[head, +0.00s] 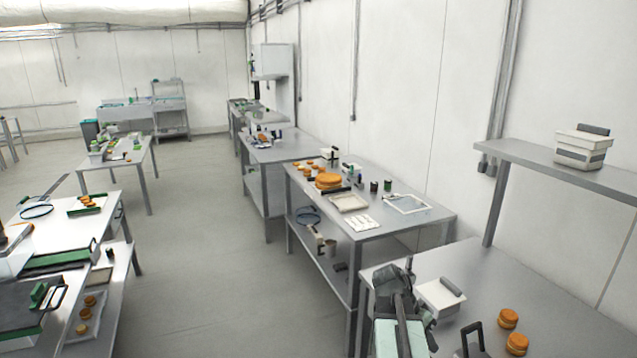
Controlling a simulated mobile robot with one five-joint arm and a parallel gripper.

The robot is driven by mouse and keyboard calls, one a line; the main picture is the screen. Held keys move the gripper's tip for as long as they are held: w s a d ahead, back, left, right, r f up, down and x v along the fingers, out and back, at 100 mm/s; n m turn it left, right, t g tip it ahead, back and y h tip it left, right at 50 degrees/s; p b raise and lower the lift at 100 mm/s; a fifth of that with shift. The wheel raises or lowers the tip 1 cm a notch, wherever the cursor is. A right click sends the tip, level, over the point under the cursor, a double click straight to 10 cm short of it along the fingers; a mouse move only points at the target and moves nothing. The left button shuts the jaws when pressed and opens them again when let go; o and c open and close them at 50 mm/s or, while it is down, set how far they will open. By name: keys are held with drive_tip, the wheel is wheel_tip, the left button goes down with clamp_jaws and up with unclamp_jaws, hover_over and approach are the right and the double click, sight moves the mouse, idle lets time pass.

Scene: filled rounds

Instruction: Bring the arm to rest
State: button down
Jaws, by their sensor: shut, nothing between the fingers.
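My gripper (406,268) shows at the bottom, right of the middle, at the end of my arm. It is dark grey and points away from the camera. It is shut and holds nothing. It appears over the left part of the near right grey table (455,277). A white box with a grey handle (440,298) is just right of it in the picture. I cannot tell the exact gap between them. My arm hides part of the table's left side.
Orange round items (508,318) and a black handle (472,338) are on the near table. A wall shelf (535,162) bears a white container (583,150). A cluttered table (385,228) stands beyond. Open floor (205,270) lies left, before another cluttered table (60,232).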

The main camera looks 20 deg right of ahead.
drive_tip(key=w+a+f+n+t+b, duration=0.1)
drive_tip(key=w+a+f+n, duration=0.1)
drive_tip(key=w+a, duration=0.35)
drive_tip(key=w+a+f+n+t+y, duration=0.1)
drive_tip(key=w+a+n, duration=0.1)
drive_tip(key=a, duration=0.6)
drive_tip(key=w+a+f+n+t+b, duration=0.1)
drive_tip(key=w+a+f+n, duration=0.15)
drive_tip(key=a, duration=0.45)
drive_tip(key=w+a+f+n+t+y, duration=0.1)
drive_tip(key=a+n+y, duration=0.3)
drive_tip(key=a+n, duration=0.6)
drive_tip(key=w+a, duration=0.1)
drive_tip(key=a, duration=0.8)
drive_tip(key=shift+f, duration=0.25)
drive_tip(key=shift+w+d, duration=0.1)
